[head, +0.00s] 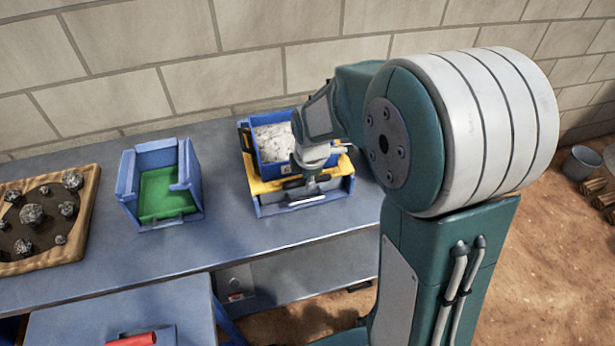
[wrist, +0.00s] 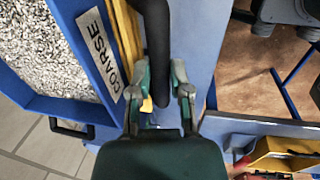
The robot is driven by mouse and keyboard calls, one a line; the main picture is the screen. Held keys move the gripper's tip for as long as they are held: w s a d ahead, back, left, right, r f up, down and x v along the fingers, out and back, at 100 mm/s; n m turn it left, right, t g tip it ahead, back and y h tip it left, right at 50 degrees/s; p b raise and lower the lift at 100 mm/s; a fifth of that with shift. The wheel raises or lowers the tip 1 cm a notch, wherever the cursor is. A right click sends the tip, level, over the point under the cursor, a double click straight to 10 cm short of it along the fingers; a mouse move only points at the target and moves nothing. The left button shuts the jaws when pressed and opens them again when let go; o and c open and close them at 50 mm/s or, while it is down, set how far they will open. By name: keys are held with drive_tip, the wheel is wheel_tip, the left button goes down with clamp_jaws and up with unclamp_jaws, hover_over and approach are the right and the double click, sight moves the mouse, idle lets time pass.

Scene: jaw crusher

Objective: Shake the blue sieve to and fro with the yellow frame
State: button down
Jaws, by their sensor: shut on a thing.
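The blue sieve (head: 272,170) holds pale grey gravel and sits within the yellow frame (head: 263,187) on the bench in the head view. The wrist view shows the sieve (wrist: 66,106) close up at the left, with a white label reading COARSE on its wall. A yellow strip of the frame (wrist: 124,28) runs beside it. My gripper (head: 311,183) is at the front edge of the frame. In the wrist view its fingers (wrist: 164,78) are shut around the frame's black handle (wrist: 158,40). My forearm hides the right part of the sieve in the head view.
A blue open-fronted box (head: 128,180) with a green floor stands left on the grey bench (head: 235,225). A wooden tray (head: 88,215) with dark rocks is at the far left. A red object (head: 132,340) lies on a lower surface in front. A brick wall (head: 180,60) stands behind.

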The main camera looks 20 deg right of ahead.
drive_tip(key=shift+s+f, duration=0.1)
drive_tip(key=shift+s, duration=0.25)
drive_tip(key=c, duration=0.6)
unclamp_jaws()
drive_tip(key=shift+w, duration=0.1)
drive_tip(key=r, duration=0.4)
drive_tip(key=s+r, duration=0.1)
drive_tip(key=r, duration=0.2)
drive_tip(key=s+r, duration=0.1)
drive_tip(key=r, duration=0.3)
drive_tip(key=shift+r, duration=0.35)
